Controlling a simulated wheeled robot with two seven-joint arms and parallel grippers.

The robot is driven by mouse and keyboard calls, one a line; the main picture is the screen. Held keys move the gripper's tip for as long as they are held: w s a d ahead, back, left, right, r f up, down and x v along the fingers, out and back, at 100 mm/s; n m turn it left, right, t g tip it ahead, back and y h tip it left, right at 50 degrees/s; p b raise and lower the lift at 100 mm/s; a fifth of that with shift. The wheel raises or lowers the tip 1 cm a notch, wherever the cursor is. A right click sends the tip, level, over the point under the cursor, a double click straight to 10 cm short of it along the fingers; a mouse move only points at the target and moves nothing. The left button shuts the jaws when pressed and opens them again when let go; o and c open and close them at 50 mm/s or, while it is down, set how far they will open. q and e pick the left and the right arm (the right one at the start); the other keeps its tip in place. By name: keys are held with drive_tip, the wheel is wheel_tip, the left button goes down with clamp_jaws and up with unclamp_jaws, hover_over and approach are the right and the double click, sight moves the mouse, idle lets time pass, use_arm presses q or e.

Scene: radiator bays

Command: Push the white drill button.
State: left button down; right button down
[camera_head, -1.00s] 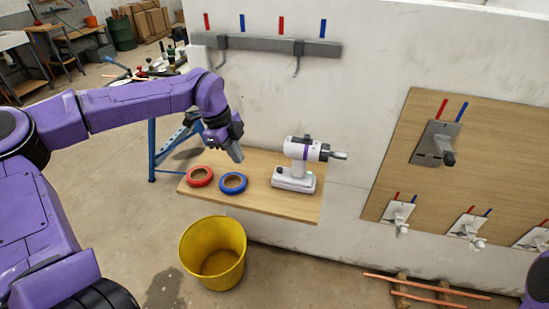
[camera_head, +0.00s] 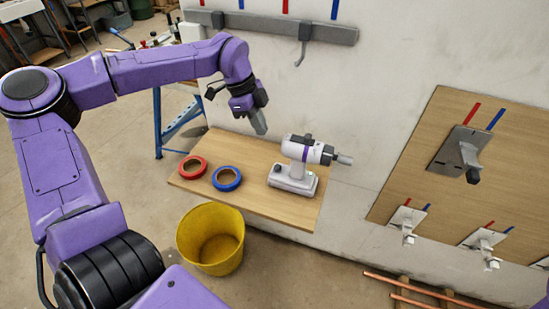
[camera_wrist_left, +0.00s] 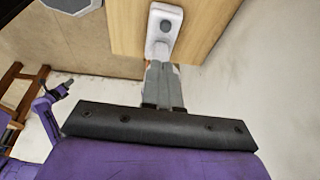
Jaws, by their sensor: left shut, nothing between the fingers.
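The white drill (camera_head: 293,178) with a purple band stands upright on its base on a wooden shelf (camera_head: 245,204). Its chuck points right. A small dark round spot, perhaps a button, shows on the base. My left gripper (camera_head: 261,129) is shut and empty, above and left of the drill, and looks apart from it. In the left wrist view the shut fingers (camera_wrist_left: 163,85) point towards the drill's white body (camera_wrist_left: 166,12), which has a dark round spot on it. The fingers overlap its lower part there, so the gap cannot be told. My right gripper does not show.
A red tape roll (camera_head: 192,168) and a blue tape roll (camera_head: 227,179) lie left of the drill. A yellow bucket (camera_head: 210,240) stands on the floor below the shelf. A pale wall (camera_head: 370,70) rises behind. A wooden board with fittings (camera_head: 440,200) is at the right.

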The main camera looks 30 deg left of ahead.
sight(277, 167)
use_arm(q)
drive_tip(key=p+x, duration=0.1)
drive_tip(key=x, duration=0.3)
drive_tip(key=p+x, duration=0.1)
drive_tip(key=x, duration=0.4)
drive_tip(key=a+p+x, duration=0.1)
drive_tip(key=x, duration=0.3)
drive_tip(key=shift+w+d+f, duration=0.1)
drive_tip(key=shift+w+f, duration=0.1)
drive_tip(key=shift+f, duration=0.3)
drive_tip(key=shift+f, duration=0.1)
